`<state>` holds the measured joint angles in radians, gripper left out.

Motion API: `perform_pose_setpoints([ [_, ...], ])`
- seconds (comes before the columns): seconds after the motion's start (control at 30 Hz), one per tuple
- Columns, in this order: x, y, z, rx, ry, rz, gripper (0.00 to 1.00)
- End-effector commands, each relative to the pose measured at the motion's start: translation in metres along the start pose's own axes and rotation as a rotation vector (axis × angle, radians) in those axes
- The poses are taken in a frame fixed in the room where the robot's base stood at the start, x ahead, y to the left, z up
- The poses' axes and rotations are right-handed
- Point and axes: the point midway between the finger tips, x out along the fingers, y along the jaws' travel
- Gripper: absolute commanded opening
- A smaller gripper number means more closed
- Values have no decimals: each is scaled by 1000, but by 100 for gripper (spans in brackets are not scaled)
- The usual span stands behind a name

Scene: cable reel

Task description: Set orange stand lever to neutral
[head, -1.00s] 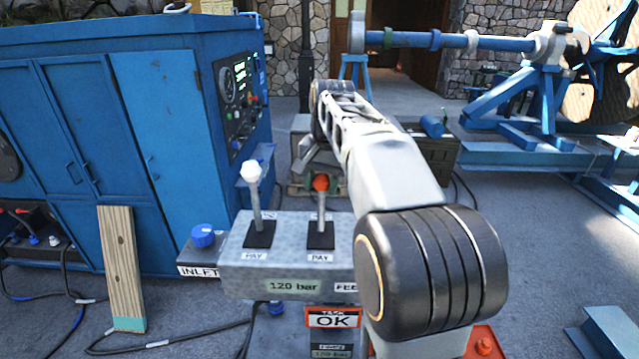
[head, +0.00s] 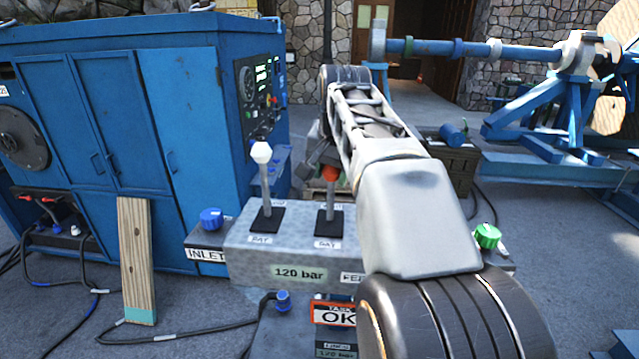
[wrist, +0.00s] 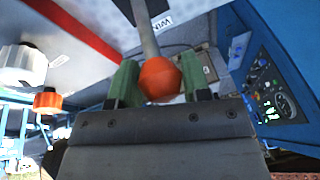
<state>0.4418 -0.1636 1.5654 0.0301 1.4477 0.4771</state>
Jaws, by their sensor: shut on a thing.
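The orange ball knob (head: 330,173) tops a thin metal lever on the grey control stand (head: 290,249), above a black base plate. In the wrist view the orange knob (wrist: 159,78) sits between the two green fingers of my gripper (wrist: 158,82), which is shut on it. In the head view the lever looks close to upright; its exact tilt is hard to tell. My gripper is mostly hidden behind my arm there. A white-knobbed lever (head: 262,154) stands to its left.
A blue inlet knob (head: 211,218) is left of the levers and a green knob (head: 487,235) right of them. A blue cabinet (head: 120,125) with a gauge panel stands at left. A wooden plank (head: 137,260) leans before it. Cables lie on the floor.

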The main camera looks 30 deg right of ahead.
Motion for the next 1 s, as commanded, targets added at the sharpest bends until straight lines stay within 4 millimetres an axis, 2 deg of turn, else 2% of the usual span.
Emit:
perform_pose_setpoints([
  [0.3, -5, 6, 14, -17, 125, -36, 1],
  [0.7, -10, 8, 14, -18, 147, -46, 1],
  [0.73, -11, 8, 14, -18, 147, -47, 47],
  [0.97, -9, 4, 15, -20, 144, -43, 68],
  [1.0, -8, 2, 16, -21, 143, -42, 68],
])
